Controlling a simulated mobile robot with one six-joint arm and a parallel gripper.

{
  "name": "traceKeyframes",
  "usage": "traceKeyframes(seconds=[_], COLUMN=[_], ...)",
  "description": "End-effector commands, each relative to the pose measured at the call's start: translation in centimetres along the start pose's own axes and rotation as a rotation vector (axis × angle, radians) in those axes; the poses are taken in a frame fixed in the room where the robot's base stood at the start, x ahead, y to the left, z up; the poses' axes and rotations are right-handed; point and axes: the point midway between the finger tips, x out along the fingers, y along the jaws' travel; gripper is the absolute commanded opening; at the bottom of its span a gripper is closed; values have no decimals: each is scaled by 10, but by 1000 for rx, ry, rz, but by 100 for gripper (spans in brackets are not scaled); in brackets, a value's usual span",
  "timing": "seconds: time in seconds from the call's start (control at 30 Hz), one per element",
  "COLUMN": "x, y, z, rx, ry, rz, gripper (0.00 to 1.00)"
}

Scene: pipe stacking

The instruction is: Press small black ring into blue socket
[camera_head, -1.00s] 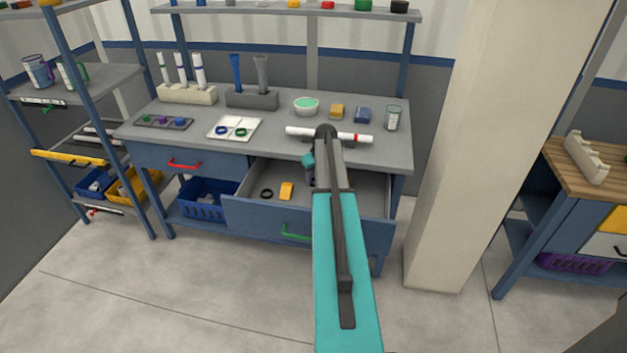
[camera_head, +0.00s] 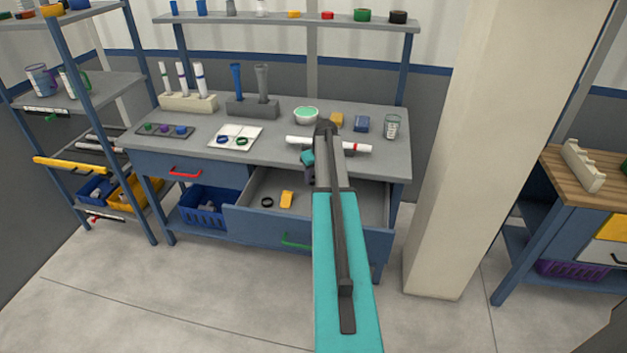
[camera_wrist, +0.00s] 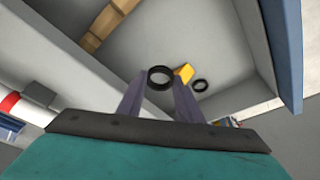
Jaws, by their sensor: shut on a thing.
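My gripper (camera_wrist: 160,90) is shut on a small black ring (camera_wrist: 160,78), held at the fingertips in the wrist view. In the head view my gripper (camera_head: 310,178) hangs over the open drawer; the held ring cannot be made out there. A blue pipe (camera_head: 237,80) with a wider top stands upright in a grey stand (camera_head: 252,106) at the back of the bench. A small blue round piece (camera_head: 181,129) sits in a dark tray (camera_head: 150,131). I cannot tell which of these is the blue socket.
A second black ring (camera_head: 267,202) and a yellow block (camera_head: 287,199) lie in the open drawer (camera_head: 255,222). A white pipe (camera_head: 300,141) with a red band lies near the bench's front edge. A pillar (camera_head: 465,150) stands right of the bench.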

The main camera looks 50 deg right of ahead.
Motion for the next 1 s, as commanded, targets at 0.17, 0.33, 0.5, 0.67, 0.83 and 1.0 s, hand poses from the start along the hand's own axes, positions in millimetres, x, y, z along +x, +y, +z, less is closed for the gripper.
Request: traceKeyframes(seconds=[0.17,0.33,0.5,0.67,0.83,1.0], x=[-16,-28,-33,-32,-32,-32], y=[0,0,0,0,0,-1], z=[-5,-9,-10,-10,-10,-11], rx=[0,0,0,0,0,-2], ry=[0,1,1,0,0,0], rz=[0,1,0,0,0,0], gripper=[12,12,12,12,12,12])
